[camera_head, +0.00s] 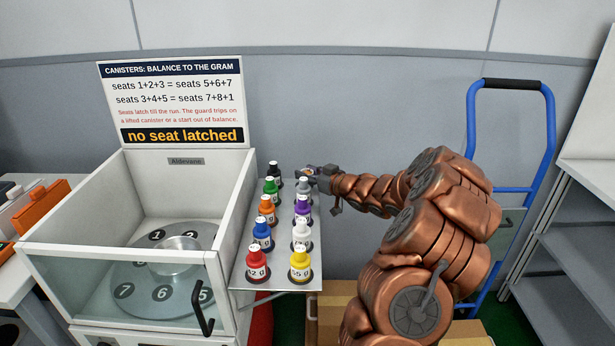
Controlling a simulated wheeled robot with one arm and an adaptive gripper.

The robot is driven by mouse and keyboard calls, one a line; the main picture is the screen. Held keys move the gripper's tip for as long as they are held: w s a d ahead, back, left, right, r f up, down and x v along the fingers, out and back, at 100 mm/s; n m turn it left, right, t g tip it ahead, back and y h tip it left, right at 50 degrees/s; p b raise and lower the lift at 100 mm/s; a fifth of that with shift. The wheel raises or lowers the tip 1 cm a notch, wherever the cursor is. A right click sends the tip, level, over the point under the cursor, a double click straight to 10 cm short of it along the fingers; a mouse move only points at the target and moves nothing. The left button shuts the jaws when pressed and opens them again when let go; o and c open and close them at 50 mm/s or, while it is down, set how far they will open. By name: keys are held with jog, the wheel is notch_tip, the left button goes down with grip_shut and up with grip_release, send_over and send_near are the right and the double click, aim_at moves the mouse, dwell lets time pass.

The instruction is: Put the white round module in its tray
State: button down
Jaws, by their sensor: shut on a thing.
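I see nothing that is clearly a white round module. A white canister (302,237) stands in the right row on a grey shelf (287,283), between a purple canister (303,209) and a yellow one (300,264). My gripper (311,173) is at the back right end of this shelf, beside a grey canister (304,187). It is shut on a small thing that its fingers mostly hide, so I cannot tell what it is. No separate tray for a module can be made out.
An open white machine (65,240) with a numbered rotor (150,296) stands left of the shelf. Its sign (180,103) reads "no seat latched". A blue hand truck (549,150) and shelving (570,240) are at right.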

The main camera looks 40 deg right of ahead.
jog(key=shift+f, duration=0.45)
jog(key=c, duration=0.7)
grip_release()
jog(key=shift+f, duration=0.15)
jog(key=shift+v, duration=6.1)
